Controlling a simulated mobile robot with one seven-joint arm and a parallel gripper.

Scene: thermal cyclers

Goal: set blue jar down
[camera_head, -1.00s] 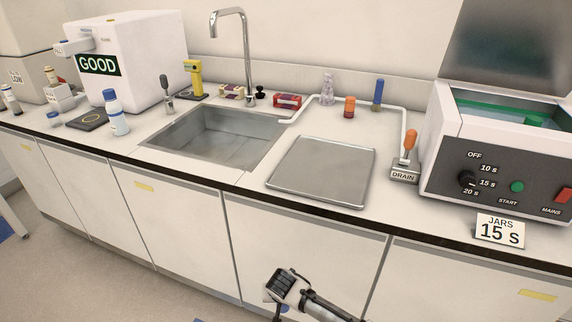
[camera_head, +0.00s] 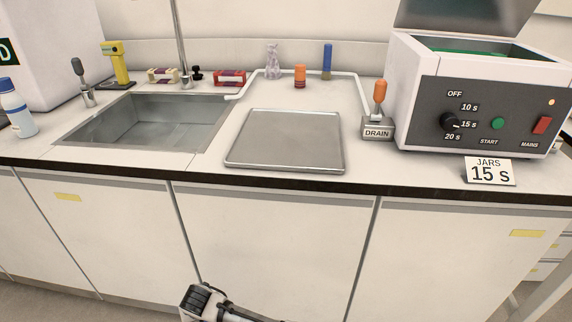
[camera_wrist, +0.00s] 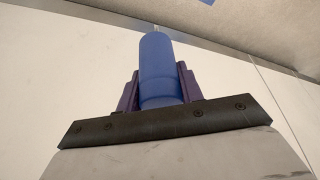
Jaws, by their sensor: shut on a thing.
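The blue jar (camera_wrist: 158,70) is in my gripper (camera_wrist: 160,88) in the wrist view. The two purple fingers press on it from both sides, and its far end sticks out past them. In the head view my arm shows only at the bottom edge, in front of the cupboard doors and below the counter top; the jar and fingers are out of sight there. A flat metal tray (camera_head: 285,140) lies bare on the counter, right of the sink. Another blue jar-like item (camera_head: 327,60) stands at the back of the counter, beside an orange-capped one (camera_head: 300,76).
The sink (camera_head: 145,122) is left of the tray. A DRAIN lever block (camera_head: 377,128) and the bath unit (camera_head: 480,110) with its JARS 15 s card (camera_head: 489,171) stand to the right. The counter's front edge (camera_head: 290,189) has a dark trim.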

